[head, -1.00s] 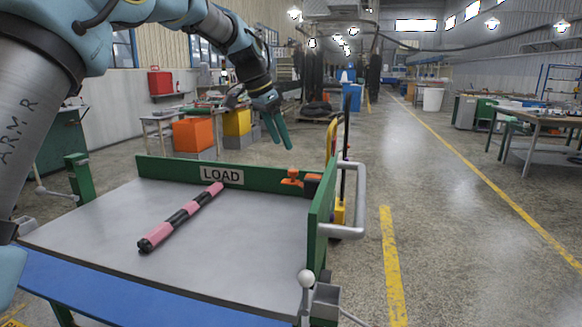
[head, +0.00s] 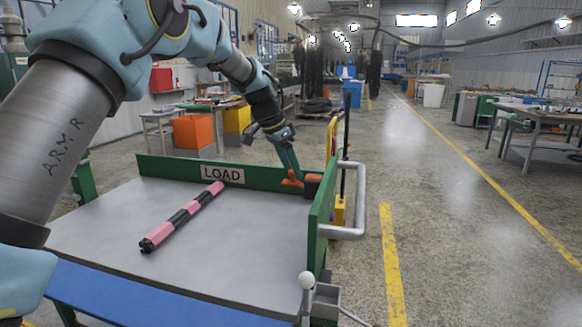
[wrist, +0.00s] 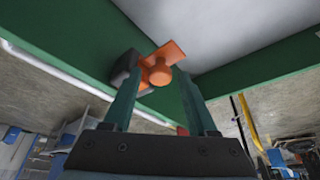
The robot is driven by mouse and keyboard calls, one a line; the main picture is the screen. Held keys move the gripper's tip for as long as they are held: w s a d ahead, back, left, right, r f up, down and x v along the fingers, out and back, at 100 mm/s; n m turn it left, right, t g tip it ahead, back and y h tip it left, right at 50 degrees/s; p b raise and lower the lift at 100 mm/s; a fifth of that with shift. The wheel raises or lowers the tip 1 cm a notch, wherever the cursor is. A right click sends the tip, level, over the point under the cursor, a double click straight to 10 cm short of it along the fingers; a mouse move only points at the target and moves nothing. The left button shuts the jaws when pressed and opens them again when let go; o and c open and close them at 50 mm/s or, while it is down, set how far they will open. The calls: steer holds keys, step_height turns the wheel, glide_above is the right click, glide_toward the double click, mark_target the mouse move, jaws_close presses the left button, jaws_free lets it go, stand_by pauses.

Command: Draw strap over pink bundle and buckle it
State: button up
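A pink and black banded bundle (head: 182,217) lies diagonally on the grey bed of the cart (head: 235,260). An orange piece with a round knob (wrist: 160,72) sits beside a dark block (wrist: 127,68) at the bed's far right corner. These look like the strap's end and its housing; no drawn-out strap shows across the bundle. The orange piece also shows in the head view (head: 293,181). My gripper (wrist: 158,84) has its two green fingers apart, one on each side of the orange knob. The fingers look open, with a gap beside the knob.
A green board marked LOAD (head: 222,174) edges the back of the bed, and a green side wall (head: 320,212) with a grey rail (head: 360,205) edges the right. The bed around the bundle is clear.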

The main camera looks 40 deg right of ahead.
jaws_close()
stand_by(1.2)
